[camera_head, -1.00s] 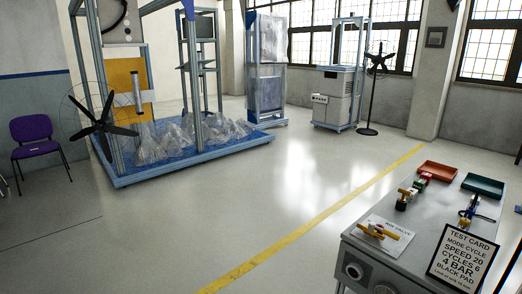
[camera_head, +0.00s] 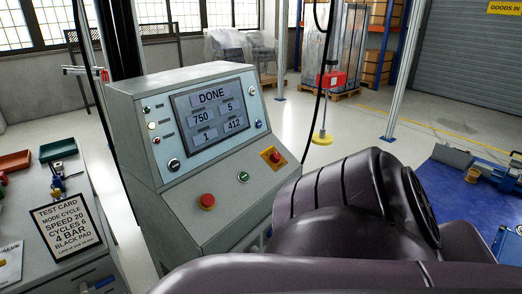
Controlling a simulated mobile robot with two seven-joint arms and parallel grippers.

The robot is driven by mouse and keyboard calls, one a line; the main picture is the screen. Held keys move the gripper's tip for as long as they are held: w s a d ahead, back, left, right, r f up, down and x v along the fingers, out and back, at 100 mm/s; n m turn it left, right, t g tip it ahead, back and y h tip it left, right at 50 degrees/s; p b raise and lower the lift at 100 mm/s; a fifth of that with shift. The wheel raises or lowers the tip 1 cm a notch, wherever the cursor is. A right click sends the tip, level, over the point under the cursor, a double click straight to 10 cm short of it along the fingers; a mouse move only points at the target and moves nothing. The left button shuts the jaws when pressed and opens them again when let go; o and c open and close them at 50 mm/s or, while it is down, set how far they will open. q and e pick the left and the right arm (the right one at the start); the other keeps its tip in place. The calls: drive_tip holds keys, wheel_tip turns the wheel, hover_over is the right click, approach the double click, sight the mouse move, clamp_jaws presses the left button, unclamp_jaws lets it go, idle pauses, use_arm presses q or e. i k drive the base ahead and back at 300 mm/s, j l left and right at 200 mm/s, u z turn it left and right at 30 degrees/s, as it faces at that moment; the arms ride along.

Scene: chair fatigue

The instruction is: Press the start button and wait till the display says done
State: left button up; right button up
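The grey control console (camera_head: 150,150) stands left of centre. Its display (camera_head: 212,111) reads DONE at the top, with 750, 5, 1 and 412 in boxes below. A green button (camera_head: 243,177), likely the start button, sits on the sloped lower panel. A red mushroom button (camera_head: 207,201) is left of it, and a red button on a yellow plate (camera_head: 274,155) is right of it. A dark arm link of mine (camera_head: 340,205) fills the lower right and hides the console's lower right side. Neither gripper is in view.
A bench (camera_head: 82,200) with a test card (camera_head: 68,228) and red and green trays stands at the left. A blue platform (camera_head: 450,195) with parts lies at the right. Posts and wrapped pallet goods stand behind. Floor between the console and the back is largely clear.

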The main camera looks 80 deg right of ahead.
sight(244, 176)
drive_tip(key=z, duration=2.2)
